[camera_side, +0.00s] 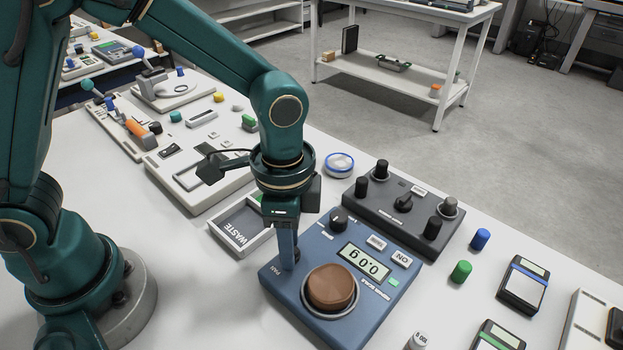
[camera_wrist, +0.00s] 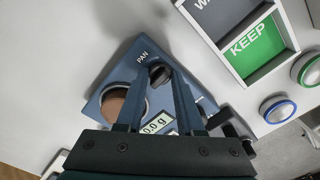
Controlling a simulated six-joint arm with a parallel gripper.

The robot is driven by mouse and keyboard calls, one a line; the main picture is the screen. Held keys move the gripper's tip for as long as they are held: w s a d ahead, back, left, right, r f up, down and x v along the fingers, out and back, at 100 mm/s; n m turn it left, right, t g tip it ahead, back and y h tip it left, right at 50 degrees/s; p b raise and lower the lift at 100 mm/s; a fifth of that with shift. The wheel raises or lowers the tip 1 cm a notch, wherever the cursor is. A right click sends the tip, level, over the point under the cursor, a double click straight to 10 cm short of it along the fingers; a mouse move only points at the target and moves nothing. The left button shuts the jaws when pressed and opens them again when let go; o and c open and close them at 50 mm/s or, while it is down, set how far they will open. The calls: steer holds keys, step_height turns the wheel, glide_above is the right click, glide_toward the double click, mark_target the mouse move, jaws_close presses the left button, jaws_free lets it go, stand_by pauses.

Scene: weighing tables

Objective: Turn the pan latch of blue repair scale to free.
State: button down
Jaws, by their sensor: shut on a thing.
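The blue repair scale (camera_side: 380,312) sits on the white table in front of my arm. Its display (camera_side: 365,263) reads 0.0 g. A brown round block (camera_side: 332,288) rests on its round pan. The pan latch, a small dark knob (camera_wrist: 159,74), is at the corner marked PAN. My gripper (camera_side: 288,262) points straight down at that corner, its fingers shut on the knob. In the side view the fingers mostly hide the knob, so I cannot tell its setting. A second dark knob (camera_side: 339,219) stands at the scale's far corner.
A dark grey box with several black knobs (camera_side: 403,216) stands close behind the scale. A WASTE tray (camera_side: 240,227) lies left of it, with a green KEEP section (camera_wrist: 258,48). A round blue-rimmed dish (camera_side: 339,165) and green cylinder (camera_side: 461,271) are nearby.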

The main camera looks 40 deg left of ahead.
steer(key=c, duration=0.5)
jaws_free()
steer(key=shift+r, duration=0.1)
steer(key=shift+r, duration=2.5)
